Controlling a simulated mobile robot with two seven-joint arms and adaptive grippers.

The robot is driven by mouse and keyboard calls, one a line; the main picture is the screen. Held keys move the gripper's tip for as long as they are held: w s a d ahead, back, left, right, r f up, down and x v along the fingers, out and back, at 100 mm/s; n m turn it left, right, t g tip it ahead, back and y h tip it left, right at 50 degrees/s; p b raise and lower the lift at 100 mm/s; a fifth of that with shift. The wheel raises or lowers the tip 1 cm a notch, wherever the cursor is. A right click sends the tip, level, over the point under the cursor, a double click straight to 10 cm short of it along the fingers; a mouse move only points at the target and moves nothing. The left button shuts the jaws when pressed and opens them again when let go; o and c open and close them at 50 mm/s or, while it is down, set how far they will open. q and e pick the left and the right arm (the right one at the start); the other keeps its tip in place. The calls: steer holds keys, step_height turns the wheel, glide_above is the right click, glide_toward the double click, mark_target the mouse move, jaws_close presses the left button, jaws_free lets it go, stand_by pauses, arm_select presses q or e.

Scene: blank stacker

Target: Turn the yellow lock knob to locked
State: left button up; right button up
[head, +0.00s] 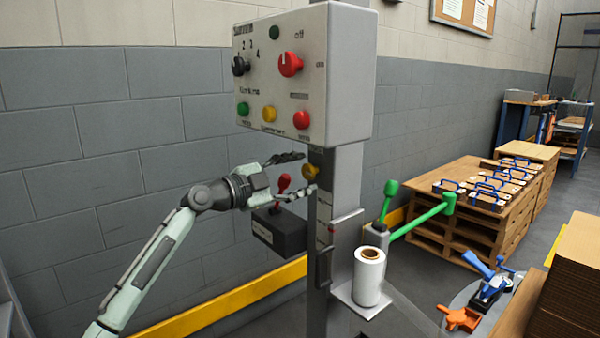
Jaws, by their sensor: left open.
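The knob's setting is too small to read. My right gripper does not show.
A white roll (369,276) stands on a small shelf. Green handles (418,222) stick out right of the post. Wooden pallets (470,215) stand further right.

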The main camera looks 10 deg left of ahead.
arm_select(q)
steer(key=shift+d, duration=0.1)
steer(key=c, duration=1.1)
steer(key=shift+c, duration=0.2)
